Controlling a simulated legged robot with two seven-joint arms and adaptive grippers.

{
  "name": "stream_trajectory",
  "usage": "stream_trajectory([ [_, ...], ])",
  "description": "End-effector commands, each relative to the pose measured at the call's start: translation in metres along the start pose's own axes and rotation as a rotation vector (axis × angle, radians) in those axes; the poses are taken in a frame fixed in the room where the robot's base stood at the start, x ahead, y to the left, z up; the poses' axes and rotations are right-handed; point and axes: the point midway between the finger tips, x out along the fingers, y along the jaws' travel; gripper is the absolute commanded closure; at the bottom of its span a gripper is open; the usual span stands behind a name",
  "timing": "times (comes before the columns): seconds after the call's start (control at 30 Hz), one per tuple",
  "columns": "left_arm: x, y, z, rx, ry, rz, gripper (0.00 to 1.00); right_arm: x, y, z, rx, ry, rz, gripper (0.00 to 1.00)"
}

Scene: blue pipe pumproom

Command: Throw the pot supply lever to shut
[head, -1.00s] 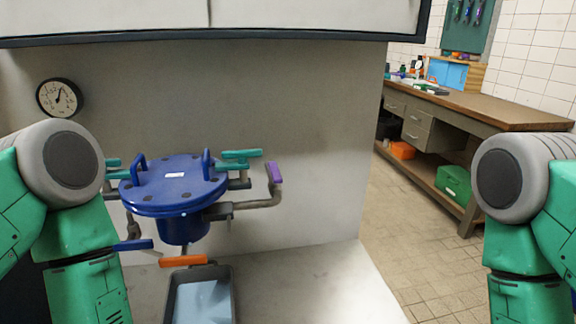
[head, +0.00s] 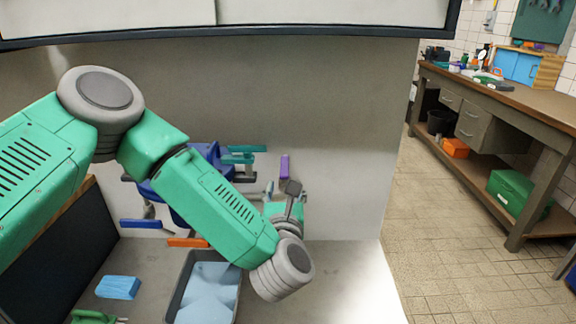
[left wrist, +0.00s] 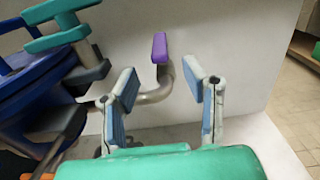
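The blue pot (head: 205,157) stands against the pale wall, mostly hidden behind my left arm in the head view. Around it are a purple lever (head: 285,167), teal levers (head: 244,149), a blue lever (head: 141,224) and an orange lever (head: 188,242). No label shows which is the supply. My left gripper (head: 284,200) is just below the purple lever in the head view. In the left wrist view its blue-padded fingers (left wrist: 162,76) are apart and empty. The purple lever (left wrist: 160,48) stands upright on its bent pipe (left wrist: 155,93), appearing between and beyond the fingertips. My right gripper is out of view.
A grey tray (head: 236,300) with pale blue contents sits below the pot. A light blue block (head: 118,288) lies left of it. The counter right of the tray is clear. A wooden workbench (head: 520,107) stands at the right beyond open floor.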

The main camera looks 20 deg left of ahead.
Motion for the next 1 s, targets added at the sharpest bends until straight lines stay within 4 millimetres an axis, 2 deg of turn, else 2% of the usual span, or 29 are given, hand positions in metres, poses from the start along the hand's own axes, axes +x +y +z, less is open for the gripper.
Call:
stream_trajectory([
  [0.2, 0.049, 0.001, 0.002, 0.001, -0.004, 0.003, 0.60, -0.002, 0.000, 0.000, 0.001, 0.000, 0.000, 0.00],
  [0.4, 0.084, 0.001, 0.001, 0.002, -0.002, 0.001, 0.60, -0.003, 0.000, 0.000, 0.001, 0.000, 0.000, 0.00],
  [0.6, 0.100, 0.000, 0.000, 0.003, 0.000, -0.001, 0.60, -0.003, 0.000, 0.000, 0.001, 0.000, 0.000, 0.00],
  [0.9, 0.102, 0.000, 0.000, 0.003, 0.001, -0.002, 0.60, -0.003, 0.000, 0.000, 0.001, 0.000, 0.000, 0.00],
  [0.93, 0.102, 0.000, 0.000, 0.003, 0.001, -0.002, 0.64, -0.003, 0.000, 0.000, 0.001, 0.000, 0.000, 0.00],
  [1.0, 0.102, 0.000, 0.000, 0.003, 0.001, -0.002, 0.89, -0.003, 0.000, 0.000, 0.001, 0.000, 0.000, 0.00],
])
